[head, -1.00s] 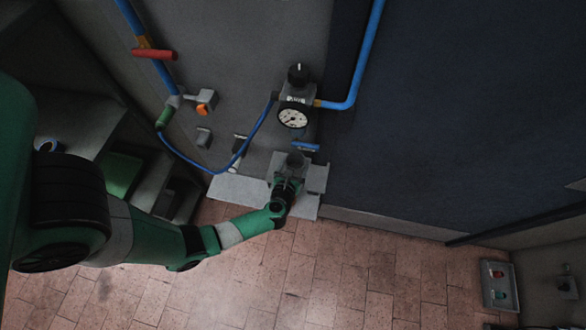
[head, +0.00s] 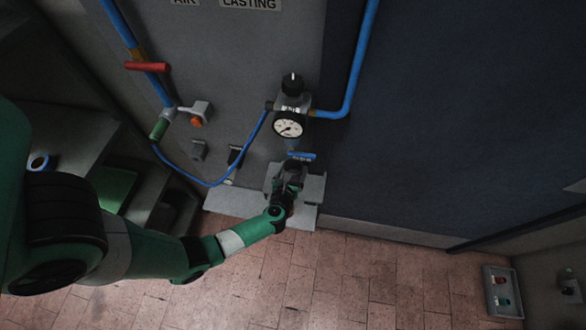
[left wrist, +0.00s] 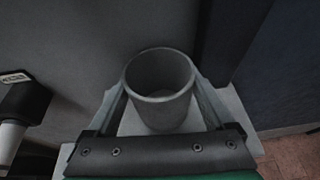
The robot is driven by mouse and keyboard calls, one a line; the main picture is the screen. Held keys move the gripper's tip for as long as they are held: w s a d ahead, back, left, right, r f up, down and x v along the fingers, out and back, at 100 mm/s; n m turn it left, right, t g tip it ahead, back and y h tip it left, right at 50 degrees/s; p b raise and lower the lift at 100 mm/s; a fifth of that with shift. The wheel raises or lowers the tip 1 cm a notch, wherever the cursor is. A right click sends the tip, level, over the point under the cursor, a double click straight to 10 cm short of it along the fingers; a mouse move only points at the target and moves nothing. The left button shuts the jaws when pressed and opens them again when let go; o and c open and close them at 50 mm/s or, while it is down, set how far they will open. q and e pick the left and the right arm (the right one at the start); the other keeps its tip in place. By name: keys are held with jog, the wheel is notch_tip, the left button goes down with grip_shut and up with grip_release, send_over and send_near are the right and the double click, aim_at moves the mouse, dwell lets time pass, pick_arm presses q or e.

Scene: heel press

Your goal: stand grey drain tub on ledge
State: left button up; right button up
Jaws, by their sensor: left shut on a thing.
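The grey drain tub (left wrist: 158,112) is a round, open-topped cup. It shows upright and empty between the two fingers of my left gripper (left wrist: 160,92) in the left wrist view. In the head view the tub (head: 295,168) is small and dark below the gauge, partly hidden by my left gripper (head: 285,187), which is shut on it. The ledge (head: 232,203) is a pale grey shelf at the foot of the panel; it also shows behind and beside the tub in the left wrist view (left wrist: 232,112). I cannot tell whether the tub's base touches it. My right gripper is not in view.
A pressure gauge (head: 289,126) with a black knob hangs right above the tub. A blue hose (head: 212,184) loops on the left, below a red-handled valve (head: 146,66). A grey box with red and green buttons (head: 502,291) is at lower right. The tiled floor is clear.

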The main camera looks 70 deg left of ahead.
pick_arm(q)
jog(key=shift+f, duration=0.1)
jog(key=o, duration=1)
jog(key=shift+s+d+r, duration=0.1)
jog(key=shift+d+r, duration=0.1)
jog(key=p+v, duration=0.3)
jog(key=v, duration=0.8)
jog(key=shift+s+f, duration=0.1)
